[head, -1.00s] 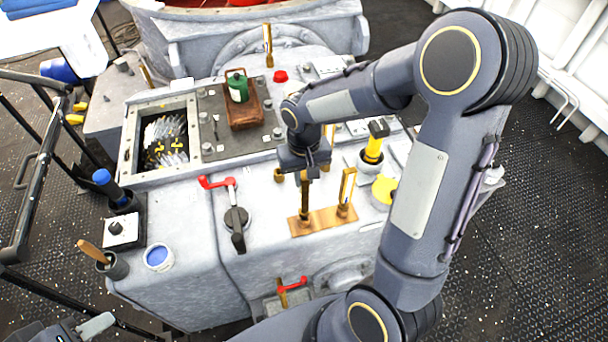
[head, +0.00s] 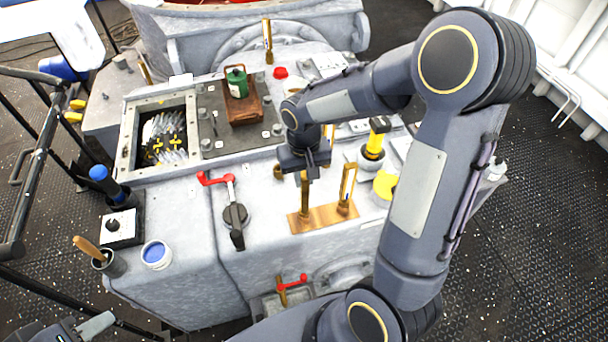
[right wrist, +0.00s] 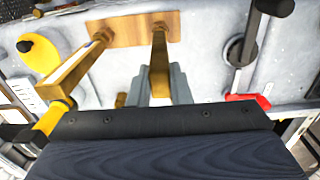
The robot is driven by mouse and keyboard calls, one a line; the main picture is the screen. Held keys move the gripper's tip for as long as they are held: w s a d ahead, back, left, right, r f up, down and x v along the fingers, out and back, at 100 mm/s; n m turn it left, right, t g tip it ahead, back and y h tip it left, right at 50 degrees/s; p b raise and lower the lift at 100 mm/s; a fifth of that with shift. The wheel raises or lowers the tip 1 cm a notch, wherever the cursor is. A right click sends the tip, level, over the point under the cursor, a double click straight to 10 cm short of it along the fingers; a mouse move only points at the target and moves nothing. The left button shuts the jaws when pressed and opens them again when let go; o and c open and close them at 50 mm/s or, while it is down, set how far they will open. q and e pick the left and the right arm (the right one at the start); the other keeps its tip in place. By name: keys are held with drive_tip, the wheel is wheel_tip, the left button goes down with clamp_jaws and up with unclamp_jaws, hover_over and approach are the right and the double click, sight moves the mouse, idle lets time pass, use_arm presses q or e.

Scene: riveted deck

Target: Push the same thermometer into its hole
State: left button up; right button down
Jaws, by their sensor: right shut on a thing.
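A brass thermometer (head: 305,199) stands upright over the left part of a wood-coloured plate (head: 325,219) on the grey casing. My right gripper (head: 309,175) is shut on its upper part from above. In the right wrist view the grey fingertips (right wrist: 160,88) flank the thermometer (right wrist: 159,55), whose lower end meets the plate (right wrist: 125,31). The hole and the depth of the end in it are hidden. A second brass thermometer (head: 347,186) stands upright on the plate's right part, also seen in the wrist view (right wrist: 76,70). My left gripper (head: 92,327) shows partly at the lower left, away from the plate.
A red-handled black lever (head: 235,212) stands left of the plate. A yellow-and-black torch (head: 374,139) and a yellow round part (head: 385,187) are close on the right. A green bottle (head: 237,83) sits in a brown tray (head: 245,116) behind. The casing front of the plate is clear.

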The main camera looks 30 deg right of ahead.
drive_tip(key=c, duration=1.3)
unclamp_jaws()
drive_tip(key=shift+o, duration=0.2)
wheel_tip(320, 180, up, 8)
drive_tip(key=shift+f, duration=0.2)
drive_tip(key=shift+r, duration=0.1)
drive_tip(key=shift+s, duration=0.1)
drive_tip(key=shift+s+r, duration=0.25)
drive_tip(key=s+a+r+t+y, duration=0.1)
drive_tip(key=s+a+t+y, duration=0.1)
drive_tip(key=s, duration=0.6)
drive_tip(key=s+a+r+n+t+y, duration=0.1)
drive_tip(key=s+a+r+t, duration=0.1)
drive_tip(key=s, duration=0.6)
drive_tip(key=shift+r+t+y, duration=0.25)
drive_tip(key=shift+t+y, duration=0.15)
drive_tip(key=shift+t, duration=0.4)
